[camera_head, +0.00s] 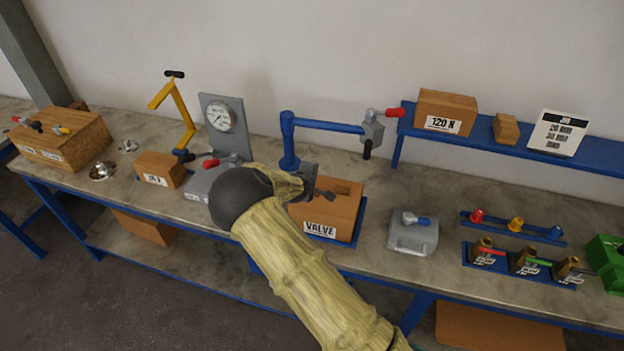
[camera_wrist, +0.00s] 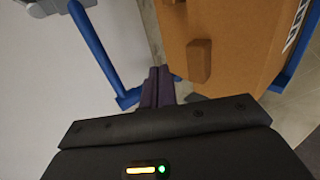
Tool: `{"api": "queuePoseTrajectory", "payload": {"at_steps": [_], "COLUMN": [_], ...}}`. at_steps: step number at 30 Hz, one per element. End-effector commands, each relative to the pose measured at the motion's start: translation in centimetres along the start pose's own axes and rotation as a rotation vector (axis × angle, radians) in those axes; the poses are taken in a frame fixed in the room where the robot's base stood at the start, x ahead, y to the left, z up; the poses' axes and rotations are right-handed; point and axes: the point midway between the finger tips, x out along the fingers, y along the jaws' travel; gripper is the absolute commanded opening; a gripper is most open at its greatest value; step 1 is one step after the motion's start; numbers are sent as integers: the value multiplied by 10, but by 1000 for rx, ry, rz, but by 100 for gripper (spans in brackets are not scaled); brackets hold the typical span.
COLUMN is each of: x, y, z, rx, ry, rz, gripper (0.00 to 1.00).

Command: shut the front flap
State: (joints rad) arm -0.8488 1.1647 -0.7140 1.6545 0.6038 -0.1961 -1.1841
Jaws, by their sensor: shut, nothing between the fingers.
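A brown box marked VALVE (camera_head: 328,216) stands on a blue base on the bench, just right of my gripper (camera_head: 309,184). In the wrist view the box (camera_wrist: 232,35) fills the upper right, with a small brown block or tab (camera_wrist: 199,61) on its face. I cannot tell which part of the box is the front flap or how far it stands open. My gripper's dark purple fingers (camera_wrist: 158,86) are together and empty, beside the box's left side in the wrist view. My forearm hides part of the box's left side in the head view.
A blue post with a jib arm (camera_head: 325,125) rises behind the box. A grey gauge stand (camera_head: 221,125) with a red lever is to the left. A grey case (camera_head: 413,237) sits to the right. A blue shelf (camera_head: 480,132) holds boxes at the back.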

Motion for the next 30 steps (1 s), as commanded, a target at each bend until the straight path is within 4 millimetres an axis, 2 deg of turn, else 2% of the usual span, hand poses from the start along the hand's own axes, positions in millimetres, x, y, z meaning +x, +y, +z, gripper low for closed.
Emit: {"api": "queuePoseTrajectory", "payload": {"at_steps": [1, 5, 11, 24, 30], "x": [-7, -18, -32, -86, -92], "y": [9, 22, 34, 79, 84], "z": [0, 2, 5, 2, 3], "rx": [0, 4, 6, 3, 2], "ry": [-1, -3, -6, -2, -5], "rz": [1, 0, 1, 2, -1], "gripper": [0, 0, 0, 0, 0]}}
